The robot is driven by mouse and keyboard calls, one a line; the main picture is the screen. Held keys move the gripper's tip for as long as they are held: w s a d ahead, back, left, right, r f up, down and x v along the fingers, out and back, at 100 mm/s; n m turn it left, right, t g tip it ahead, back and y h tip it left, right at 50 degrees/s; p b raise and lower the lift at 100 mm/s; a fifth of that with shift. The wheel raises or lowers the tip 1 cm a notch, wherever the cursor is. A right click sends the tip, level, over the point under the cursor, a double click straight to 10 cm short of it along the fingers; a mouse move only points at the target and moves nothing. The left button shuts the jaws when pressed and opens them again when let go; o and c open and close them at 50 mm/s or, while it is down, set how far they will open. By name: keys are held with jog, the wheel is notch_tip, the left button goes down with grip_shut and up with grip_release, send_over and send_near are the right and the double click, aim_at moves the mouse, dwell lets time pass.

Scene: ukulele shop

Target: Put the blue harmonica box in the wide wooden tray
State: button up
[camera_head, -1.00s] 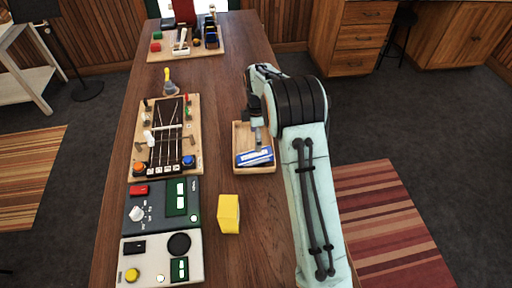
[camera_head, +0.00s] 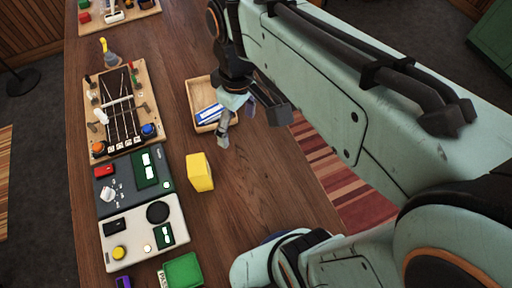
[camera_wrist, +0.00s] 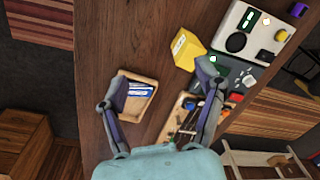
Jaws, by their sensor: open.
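The blue harmonica box (camera_head: 209,114), blue with white, lies inside the wide wooden tray (camera_head: 195,91), toward its near end. Both also show in the wrist view, the blue box (camera_wrist: 141,89) within the tray (camera_wrist: 135,115). My gripper (camera_head: 237,122) is open and empty, above the table by the tray's near right corner. In the wrist view my gripper's fingers (camera_wrist: 162,84) are spread wide, with the left finger overlapping the tray's edge in the picture. The gripper and arm hide the tray's right part in the head view.
A yellow box (camera_head: 199,172) stands on the table in front of the tray. A stringed wooden board (camera_head: 120,105) and control panels (camera_head: 140,230) line the left side. A green box (camera_head: 183,271) is at the near edge. Bare tabletop lies right of the yellow box.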

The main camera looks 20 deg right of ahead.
jog(key=s+f+m, duration=0.2)
jog(key=s+m, duration=0.3)
jog(key=s, duration=0.6)
jog(key=shift+s+a+f, duration=0.15)
jog(key=shift+s+f, duration=0.05)
jog(key=shift+f, duration=0.1)
jog(key=shift+o, duration=0.5)
dwell(0.3)
